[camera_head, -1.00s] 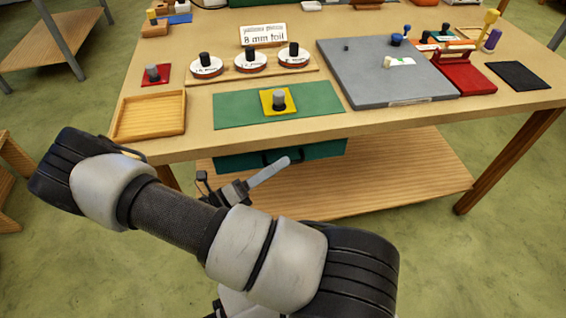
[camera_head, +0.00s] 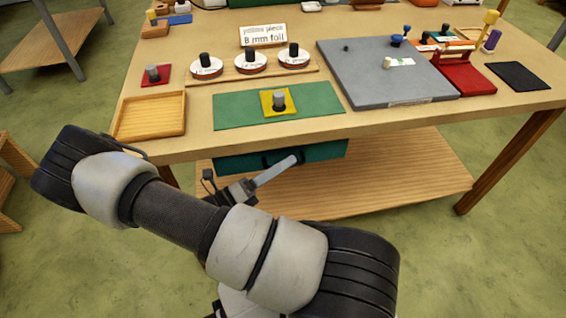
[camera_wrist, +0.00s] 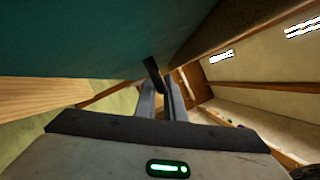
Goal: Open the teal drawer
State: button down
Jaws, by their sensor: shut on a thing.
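The teal drawer (camera_head: 325,151) hangs under the front of the wooden table. Its front shows below the table edge, partly behind my gripper. A dark handle (camera_head: 268,160) is on that front. My gripper (camera_head: 297,158) reaches up to the handle from the lower left. In the wrist view, the drawer (camera_wrist: 90,40) is a broad teal face across the upper left. The dark handle (camera_wrist: 152,72) lies between the tips of my two fingers (camera_wrist: 160,88), and the gripper is shut on it. How far the drawer stands out from the table is hard to tell.
The table (camera_head: 400,115) overhangs the drawer. A lower wooden shelf (camera_head: 400,185) lies beneath, close under my gripper. A wooden tray (camera_head: 150,115) and a green mat (camera_head: 320,100) lie near the front edge above. The green floor in front is clear.

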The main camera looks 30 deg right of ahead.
jog(key=s+a+p, duration=0.1)
jog(key=s+a, duration=0.1)
jog(key=s, duration=0.7)
jog(key=s+a+p, duration=0.1)
jog(key=s+a, duration=0.2)
jog(key=s, duration=0.6)
jog(key=shift+s+a+p, duration=0.2)
jog(key=shift+s+p, duration=0.1)
jog(key=shift+s, duration=0.1)
jog(key=c, duration=2.1)
grip_release()
jog(key=v, duration=1.7)
jog(key=shift+a+b, duration=0.25)
jog(key=shift+b, duration=0.15)
